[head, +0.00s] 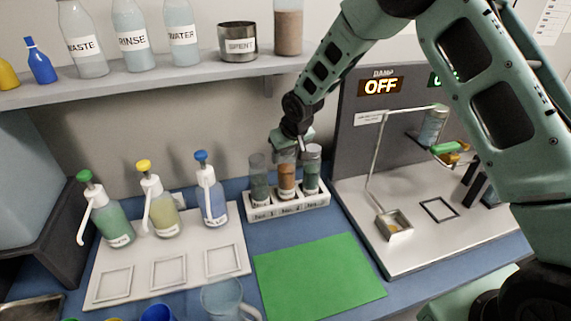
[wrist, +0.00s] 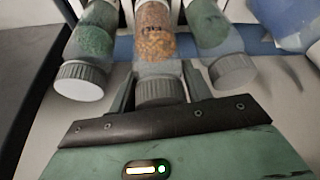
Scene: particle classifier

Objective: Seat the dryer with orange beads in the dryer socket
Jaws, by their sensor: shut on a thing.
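The dryer with orange beads (head: 287,176) stands upright in the middle place of a white rack (head: 290,209), between two dryers with green beads (head: 259,182) (head: 312,172). In the wrist view the orange-bead dryer (wrist: 155,32) is in the centre, its grey ribbed cap (wrist: 160,91) between my fingers. My gripper (head: 288,153) reaches down to the top of this dryer and is shut on it; it also shows in the wrist view (wrist: 158,88). The machine (head: 405,250) stands at the right, with a clear cylinder (head: 433,126) on it. I cannot tell which part is the dryer socket.
A green mat (head: 318,278) lies clear in front of the rack. Three pump bottles (head: 163,208) stand on a white tray at the left. A shelf (head: 150,80) with bottles runs above. The machine's panel reads OFF (head: 381,87). A clear mug (head: 226,300) is at the front.

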